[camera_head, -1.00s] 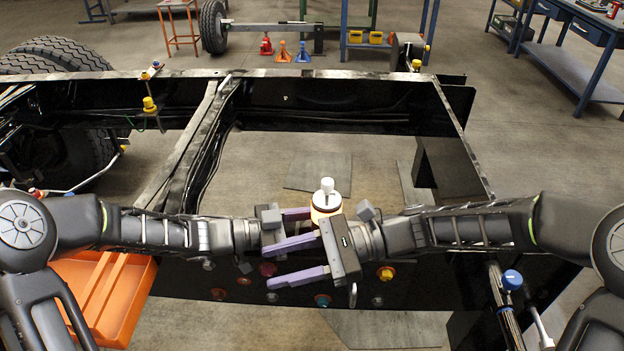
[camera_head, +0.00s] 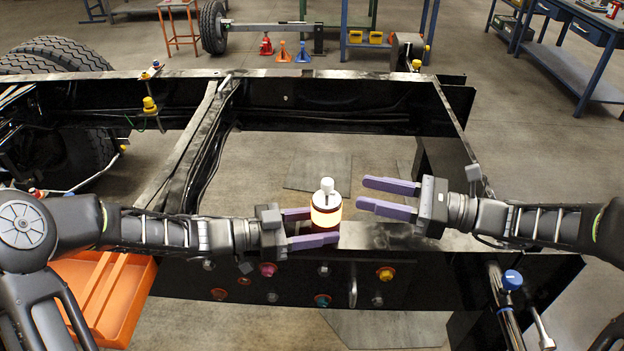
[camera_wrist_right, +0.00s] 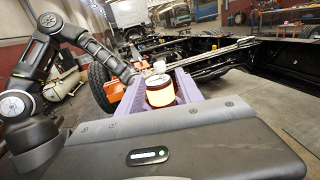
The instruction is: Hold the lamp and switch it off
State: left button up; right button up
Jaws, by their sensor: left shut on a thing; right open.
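The lamp (camera_head: 326,208) has a glowing cream-orange body and a white top with a white knob (camera_head: 327,186). It stands upright above the near black frame rail. My left gripper (camera_head: 312,226) is shut on the lamp, with one purple finger on the far side and one on the near side. My right gripper (camera_head: 375,194) is open and empty, to the right of the lamp, its purple fingers pointing left toward it and apart from it. In the right wrist view the glowing lamp (camera_wrist_right: 159,93) shows between and beyond the purple fingers. The lamp's lower part is partly hidden.
The black chassis frame (camera_head: 420,260) runs across below the grippers, with several coloured knobs on its near face. An orange tray (camera_head: 105,290) is at the lower left. A blue-capped rod (camera_head: 512,280) stands at the lower right. The frame's middle is open above the floor.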

aim_at(327, 187)
jog(key=x, duration=1.2)
jog(key=shift+c, duration=0.4)
grip_shut()
dwell(0.8)
